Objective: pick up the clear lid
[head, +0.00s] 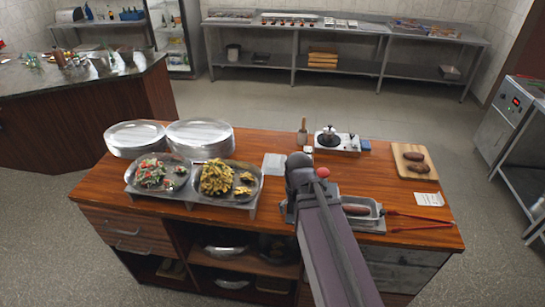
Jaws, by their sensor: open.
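I cannot tell which, if either, is the clear lid. My arm reaches in from the bottom over the counter's middle. My gripper (289,207) shows only in part beside the arm, open, right of the food plates and well apart from the clear stacks. The arm hides most of its fingers.
A salad plate (160,177) and a pasta plate (228,182) sit in front of the stacks. A small burner (335,143), a cutting board (415,160), a metal pan (360,208) and red tongs (420,219) occupy the right. More clear dishes (233,252) lie on the shelf below.

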